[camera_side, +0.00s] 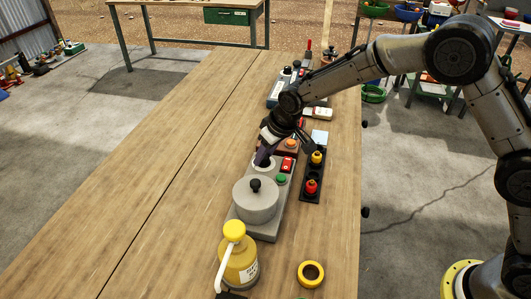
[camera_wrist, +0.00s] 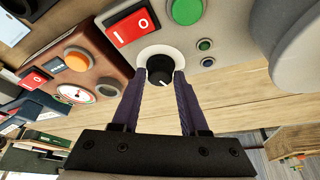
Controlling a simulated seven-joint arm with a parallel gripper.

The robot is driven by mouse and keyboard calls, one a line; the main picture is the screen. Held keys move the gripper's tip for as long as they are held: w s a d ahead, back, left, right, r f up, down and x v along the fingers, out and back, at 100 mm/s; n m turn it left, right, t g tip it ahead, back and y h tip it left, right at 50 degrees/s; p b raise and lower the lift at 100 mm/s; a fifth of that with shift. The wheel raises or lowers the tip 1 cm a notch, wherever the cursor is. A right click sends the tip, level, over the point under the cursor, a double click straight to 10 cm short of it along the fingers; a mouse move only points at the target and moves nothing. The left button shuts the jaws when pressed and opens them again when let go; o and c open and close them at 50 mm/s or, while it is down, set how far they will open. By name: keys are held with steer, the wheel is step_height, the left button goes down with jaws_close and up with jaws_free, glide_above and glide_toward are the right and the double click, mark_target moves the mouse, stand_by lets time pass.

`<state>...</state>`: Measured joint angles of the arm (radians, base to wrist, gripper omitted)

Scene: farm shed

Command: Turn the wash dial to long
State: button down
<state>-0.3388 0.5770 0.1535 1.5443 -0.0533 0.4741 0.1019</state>
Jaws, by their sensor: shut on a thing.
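The wash dial (camera_wrist: 160,72) is a black knob with a white pointer line, set on a white disc on a grey panel in the wrist view. My gripper (camera_wrist: 160,82) has its two dark fingers on either side of the knob, shut on it. The pointer line shows near the lower side of the knob. I cannot read any marks on the disc.
Beside the dial are a red rocker switch (camera_wrist: 131,26) and a green button (camera_wrist: 188,10). A lidded grey drum (camera_side: 255,200) stands on the same unit. A brown box (camera_wrist: 85,62) with an orange button adjoins it. A yellow pump bottle (camera_side: 238,262) stands in front. The table's left side is clear.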

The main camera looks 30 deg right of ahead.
steer(key=m+h, duration=0.1)
steer(key=m, duration=0.1)
steer(key=m+h, duration=0.1)
steer(key=m, duration=0.2)
steer(key=shift+a, duration=0.2)
steer(key=m+h, duration=0.1)
steer(key=m, duration=0.2)
steer(key=m+g+h, duration=0.1)
steer(key=m, duration=0.2)
steer(key=shift+a, duration=0.1)
stand_by(0.4)
steer(key=shift+c, duration=2.2)
jaws_free()
steer(key=shift+r, duration=0.1)
steer(key=v, duration=1.3)
steer(key=shift+a+r, duration=0.2)
steer(key=shift+r, duration=0.1)
steer(key=shift+s, duration=0.1)
